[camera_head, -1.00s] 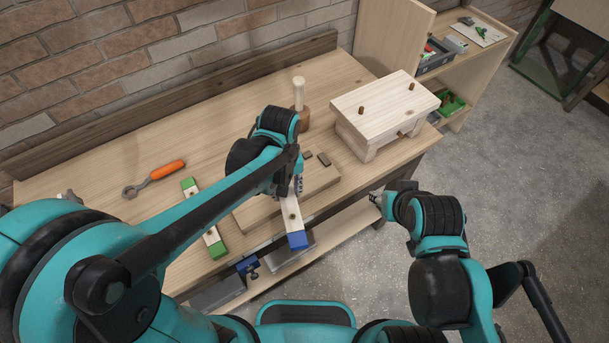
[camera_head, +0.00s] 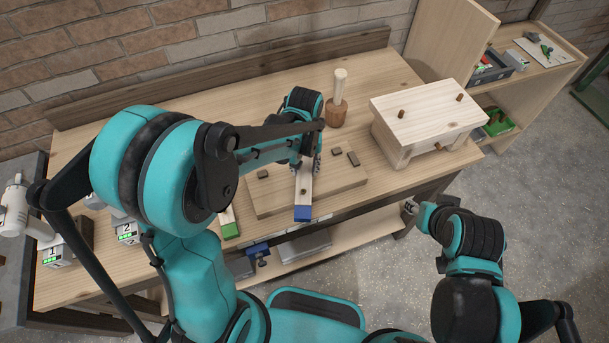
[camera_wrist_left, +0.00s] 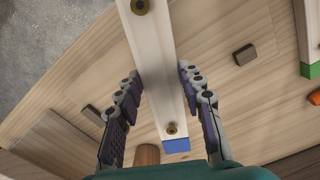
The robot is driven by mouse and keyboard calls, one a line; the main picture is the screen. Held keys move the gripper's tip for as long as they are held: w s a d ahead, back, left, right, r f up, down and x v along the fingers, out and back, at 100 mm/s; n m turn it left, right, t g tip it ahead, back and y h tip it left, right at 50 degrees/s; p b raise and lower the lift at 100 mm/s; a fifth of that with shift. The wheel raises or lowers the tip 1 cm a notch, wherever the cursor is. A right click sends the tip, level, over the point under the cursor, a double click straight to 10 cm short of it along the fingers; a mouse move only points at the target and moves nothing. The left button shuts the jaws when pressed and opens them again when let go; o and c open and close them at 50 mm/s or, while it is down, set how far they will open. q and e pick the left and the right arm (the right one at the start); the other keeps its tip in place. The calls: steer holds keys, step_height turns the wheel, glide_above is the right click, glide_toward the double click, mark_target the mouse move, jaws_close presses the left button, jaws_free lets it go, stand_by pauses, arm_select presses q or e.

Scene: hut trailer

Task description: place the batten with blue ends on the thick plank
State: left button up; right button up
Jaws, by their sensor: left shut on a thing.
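My left gripper (camera_head: 306,165) is shut on the batten with blue ends (camera_head: 304,187), a pale strip with brass-coloured fittings. In the left wrist view the fingers (camera_wrist_left: 161,72) press its two sides and one blue end (camera_wrist_left: 176,146) shows. The batten lies over the thick plank (camera_head: 270,200) on the bench, its near blue end at the plank's front edge. I cannot tell whether it touches the plank. Its far end is hidden by my gripper in the head view. My right gripper (camera_head: 410,208) is off the bench's front right edge; its jaws are too small to read.
Small dark blocks (camera_head: 353,158) sit on the plank. A mallet (camera_head: 337,105) stands behind it and a wooden stool-like piece (camera_head: 425,110) is at right. A batten with green ends (camera_head: 230,228) is mostly hidden by my left arm. Numbered boxes (camera_head: 127,233) stand at left.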

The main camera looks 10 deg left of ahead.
mark_target(304, 170)
arm_select(q)
step_height(304, 170, down, 4)
steer(key=shift+f+b, duration=0.1)
steer(key=shift+b, duration=0.5)
steer(key=o, duration=1.3)
steer(key=shift+c, duration=0.2)
